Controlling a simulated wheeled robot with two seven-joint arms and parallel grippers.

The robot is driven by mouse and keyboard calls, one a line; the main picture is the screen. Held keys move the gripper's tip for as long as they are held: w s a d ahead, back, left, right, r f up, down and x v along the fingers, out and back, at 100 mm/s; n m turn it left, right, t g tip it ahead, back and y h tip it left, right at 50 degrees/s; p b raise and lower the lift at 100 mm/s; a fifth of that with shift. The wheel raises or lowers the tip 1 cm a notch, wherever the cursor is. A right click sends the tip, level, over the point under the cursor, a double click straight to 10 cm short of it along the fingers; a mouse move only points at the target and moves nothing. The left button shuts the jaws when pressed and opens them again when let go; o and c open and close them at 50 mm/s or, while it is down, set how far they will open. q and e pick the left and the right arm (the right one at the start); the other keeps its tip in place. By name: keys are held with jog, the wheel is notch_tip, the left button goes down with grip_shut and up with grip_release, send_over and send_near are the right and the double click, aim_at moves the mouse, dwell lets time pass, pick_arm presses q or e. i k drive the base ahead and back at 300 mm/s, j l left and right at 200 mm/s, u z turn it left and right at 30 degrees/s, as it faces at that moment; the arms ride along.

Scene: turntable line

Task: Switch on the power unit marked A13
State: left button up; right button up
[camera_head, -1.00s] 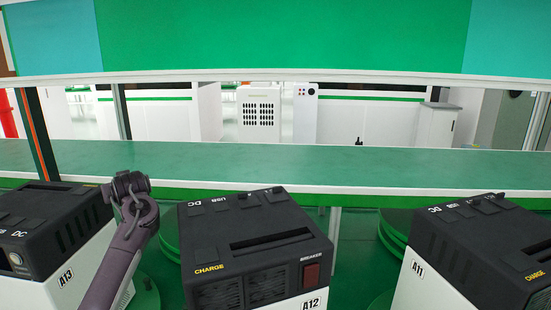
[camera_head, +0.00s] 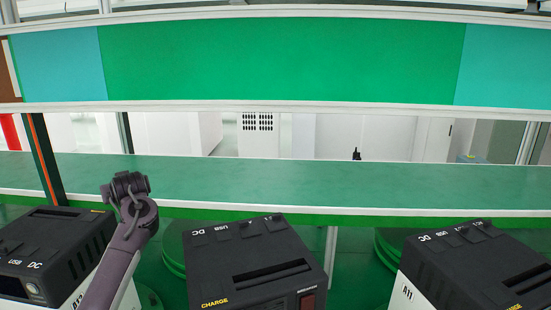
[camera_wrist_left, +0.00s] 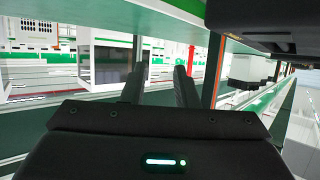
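The power unit marked A13 (camera_head: 52,246) is at the lower left in the head view, with a black top and a white side. Its label is partly cut by the lower edge. A round silver button (camera_head: 33,288) shows on its front; the rest of that front is out of frame. My left arm (camera_head: 125,235) rises just right of A13. I cannot clearly make out the gripper there. In the left wrist view, my left gripper (camera_wrist_left: 159,78) has two dark fingers apart with nothing between them. My right gripper is not in view.
A middle unit (camera_head: 235,265) with a red breaker switch (camera_head: 307,302) stands right of my arm. The unit marked A11 (camera_head: 455,260) is at the right. A green shelf (camera_head: 300,180) runs behind them. A dark body (camera_wrist_left: 265,20) fills the wrist view's upper right.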

aim_at(31, 288)
jog(key=k, duration=1.45)
